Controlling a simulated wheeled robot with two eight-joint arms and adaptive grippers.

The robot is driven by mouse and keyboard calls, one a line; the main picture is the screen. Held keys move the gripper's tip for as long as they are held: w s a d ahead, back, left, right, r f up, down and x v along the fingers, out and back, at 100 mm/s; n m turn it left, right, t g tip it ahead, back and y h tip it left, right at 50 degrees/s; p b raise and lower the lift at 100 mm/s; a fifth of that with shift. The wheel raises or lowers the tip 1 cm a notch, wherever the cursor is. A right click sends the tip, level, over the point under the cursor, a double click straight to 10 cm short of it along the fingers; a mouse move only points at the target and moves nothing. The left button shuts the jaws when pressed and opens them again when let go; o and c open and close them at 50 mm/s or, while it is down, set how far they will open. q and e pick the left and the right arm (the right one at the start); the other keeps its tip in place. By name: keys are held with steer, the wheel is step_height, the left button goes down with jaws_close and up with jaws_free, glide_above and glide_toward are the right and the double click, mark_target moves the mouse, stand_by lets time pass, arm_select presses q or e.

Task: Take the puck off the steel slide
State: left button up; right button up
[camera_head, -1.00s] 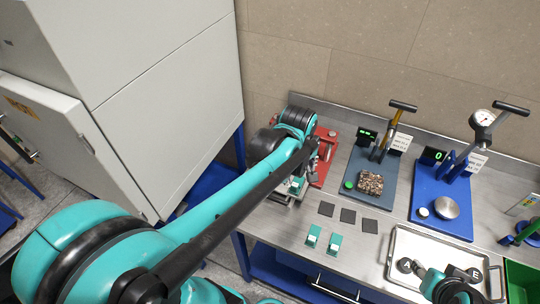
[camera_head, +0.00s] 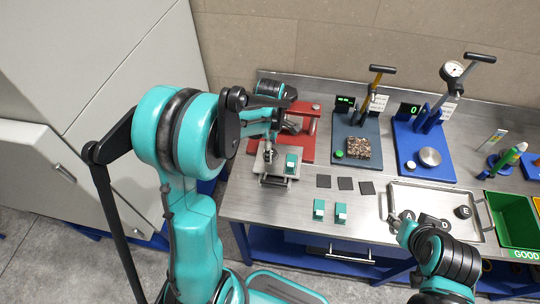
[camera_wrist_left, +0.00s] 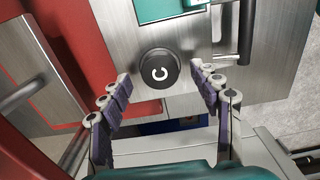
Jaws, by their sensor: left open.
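The black puck (camera_wrist_left: 157,70), marked with a white C, lies on the steel slide (camera_wrist_left: 115,45) in the left wrist view. My left gripper (camera_wrist_left: 160,80) is open, its two purple-padded fingers reaching toward the puck from either side, with gaps visible. In the head view the steel slide (camera_head: 277,179) sticks out from the red press (camera_head: 309,140). My left gripper (camera_head: 269,154) is over the slide and hides the puck there. A teal block (camera_head: 291,164) sits on the slide beside the gripper. My right gripper (camera_head: 395,221) is at the tray's left edge; its fingers are too small to judge.
The metal tray (camera_head: 471,193) at the right holds several dark pucks. Dark square sheets (camera_head: 345,183) and two teal-and-white blocks (camera_head: 341,212) lie on the steel bench. A green bin (camera_head: 517,213) is at far right.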

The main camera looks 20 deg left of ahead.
arm_select(q)
steer(key=shift+f, duration=0.5)
steer(key=shift+c, duration=0.3)
steer(key=c, duration=1.1)
steer(key=shift+r, duration=0.1)
steer(key=shift+c, duration=0.2)
